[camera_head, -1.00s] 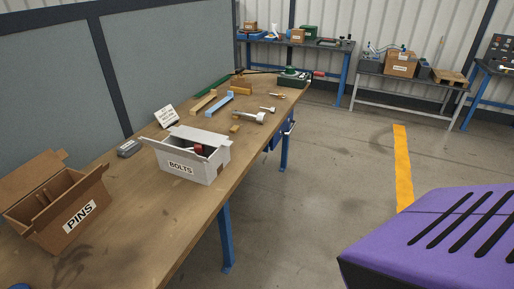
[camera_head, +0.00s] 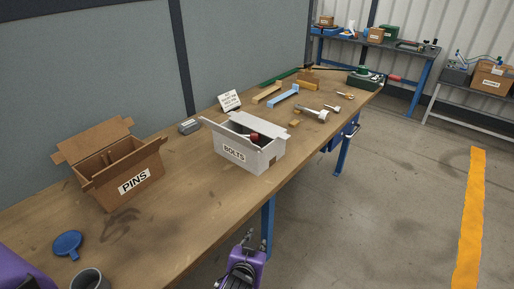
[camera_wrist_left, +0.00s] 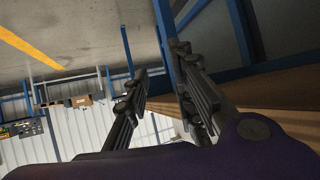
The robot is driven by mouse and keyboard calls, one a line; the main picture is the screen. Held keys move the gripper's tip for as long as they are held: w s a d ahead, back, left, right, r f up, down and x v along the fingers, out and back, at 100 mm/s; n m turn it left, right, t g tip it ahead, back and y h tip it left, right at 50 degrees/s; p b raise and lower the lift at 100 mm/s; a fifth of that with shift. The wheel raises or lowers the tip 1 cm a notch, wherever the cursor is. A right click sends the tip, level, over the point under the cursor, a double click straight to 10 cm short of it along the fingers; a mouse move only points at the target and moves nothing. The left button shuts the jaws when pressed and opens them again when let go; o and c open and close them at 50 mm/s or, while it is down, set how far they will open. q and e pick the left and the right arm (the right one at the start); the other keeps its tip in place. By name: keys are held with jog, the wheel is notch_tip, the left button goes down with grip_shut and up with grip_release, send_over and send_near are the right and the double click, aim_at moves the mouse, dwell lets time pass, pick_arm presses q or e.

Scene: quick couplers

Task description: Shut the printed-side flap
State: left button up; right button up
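A white carton printed BOLTS (camera_head: 234,154) stands open-topped on the workbench, with flaps out at its left and right ends and a dark and red item showing inside. A brown carton printed PINS (camera_head: 134,183) stands open to its left, its back flap raised. Which flap belongs to each printed side is hard to separate from the wall.
The workbench (camera_head: 190,215) also holds a small sign (camera_head: 229,101), a grey block (camera_head: 190,127), a blue disc (camera_head: 68,243), a grey cup (camera_head: 90,279) and several tools and fittings farther back. A grey partition (camera_head: 90,70) stands behind. Bench between the cartons is mostly clear.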

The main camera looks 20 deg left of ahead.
pick_arm(q)
jog(key=w+d+r+n+t+y, duration=0.1)
jog(key=w+d+r, duration=0.1)
jog(key=w+r, duration=0.55)
jog(key=n+g+y+b, duration=0.2)
jog(key=n+g+y, duration=0.3)
jog(key=n+y, duration=0.75)
send_near(260, 148)
jog(key=w+a+n+h, duration=0.2)
jog(key=a+n+h, duration=0.1)
jog(key=a, duration=0.2)
jog(key=shift+w+a+r+n, duration=0.1)
jog(key=shift+w+r+n, duration=0.05)
jog(key=shift+r+n, duration=0.15)
jog(key=p+x, duration=0.1)
jog(key=x, duration=0.5)
jog(key=shift+a, duration=0.1)
jog(key=shift+w+a+f, duration=0.25)
jog(key=shift+w+a, duration=0.05)
jog(key=shift+a, duration=0.15)
pick_arm(e)
jog(key=shift+w+d+f, duration=0.2)
jog(key=shift+w+d, duration=0.2)
jog(key=shift+w, duration=0.15)
